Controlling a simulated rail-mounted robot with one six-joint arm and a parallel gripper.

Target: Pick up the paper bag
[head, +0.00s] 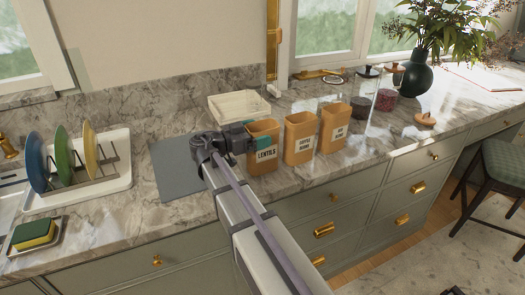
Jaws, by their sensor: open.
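Three brown, open-topped paper bags stand upright in a row on the marble counter. The left bag (262,148) is labelled "LENTILS". The middle bag (300,138) and the right bag (335,128) have white labels too small to read surely. My gripper (245,137), with teal fingertips, is open at the upper left side of the lentils bag. It overlaps that bag's left edge in the head view; I cannot tell whether it touches the bag or reaches around it. My gripper hides part of the bag's left side.
A pale woven basket (238,105) stands behind my gripper. A grey mat (176,172) lies to the left, then a dish rack with plates (80,170) and a sponge (34,233). Glass jars (386,99) and a dark vase (415,75) stand at the back right.

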